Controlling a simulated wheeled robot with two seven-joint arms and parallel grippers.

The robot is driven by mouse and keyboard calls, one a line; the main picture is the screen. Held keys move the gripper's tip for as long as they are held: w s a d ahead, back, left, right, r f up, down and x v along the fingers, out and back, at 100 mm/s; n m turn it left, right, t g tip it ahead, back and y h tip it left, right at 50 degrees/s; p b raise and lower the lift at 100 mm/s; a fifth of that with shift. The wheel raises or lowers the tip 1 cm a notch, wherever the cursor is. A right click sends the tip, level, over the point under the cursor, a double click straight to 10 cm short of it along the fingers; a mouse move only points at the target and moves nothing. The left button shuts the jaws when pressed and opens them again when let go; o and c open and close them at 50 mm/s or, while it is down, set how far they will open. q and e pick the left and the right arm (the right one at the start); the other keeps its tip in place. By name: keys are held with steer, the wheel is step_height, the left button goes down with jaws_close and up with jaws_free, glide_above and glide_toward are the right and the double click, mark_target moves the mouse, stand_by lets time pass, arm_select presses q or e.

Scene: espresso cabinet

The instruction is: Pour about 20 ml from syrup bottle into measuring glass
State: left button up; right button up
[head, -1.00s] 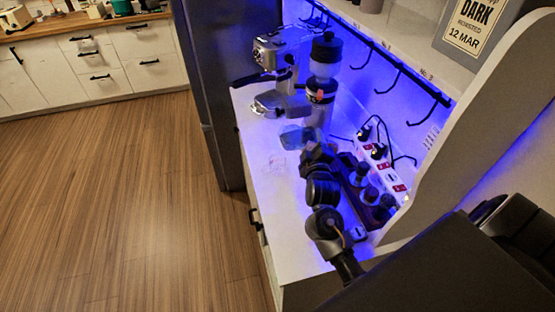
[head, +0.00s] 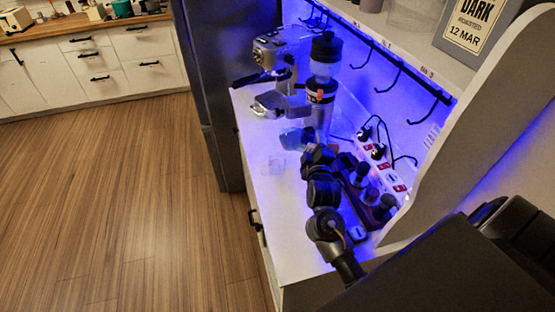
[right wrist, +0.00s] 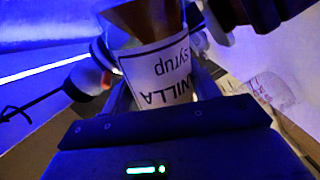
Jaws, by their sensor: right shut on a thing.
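My right gripper (head: 314,152) is over the white counter, near its middle. In the right wrist view it is shut on the syrup bottle (right wrist: 166,75), which has a white label reading "VANILLA syrup" upside down and brown at its upper end in the picture. A bluish see-through shape (head: 297,136) lies just beyond the gripper in the head view; I cannot tell if it is part of the bottle. A small clear vessel, seemingly the measuring glass (head: 273,165), stands on the counter left of the gripper. It shows faintly in the right wrist view (right wrist: 270,88). My left gripper is out of view.
A coffee grinder (head: 320,85) and an espresso machine (head: 276,52) stand beyond the gripper. Black hooks (head: 424,108) hang above. The counter's near left part is clear.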

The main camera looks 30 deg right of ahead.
steer(key=shift+w, duration=0.1)
stand_by(0.4)
steer(key=shift+f, duration=0.15)
steer(key=shift+n, duration=0.3)
steer(key=shift+f+b, duration=0.1)
steer(key=shift+b, duration=0.2)
steer(key=shift+s+d, duration=0.1)
steer(key=shift+s, duration=0.1)
steer(key=shift+w+f+n, duration=0.1)
steer(key=shift+w+n, duration=0.1)
steer(key=shift+n, duration=0.1)
steer(key=shift+s, duration=0.15)
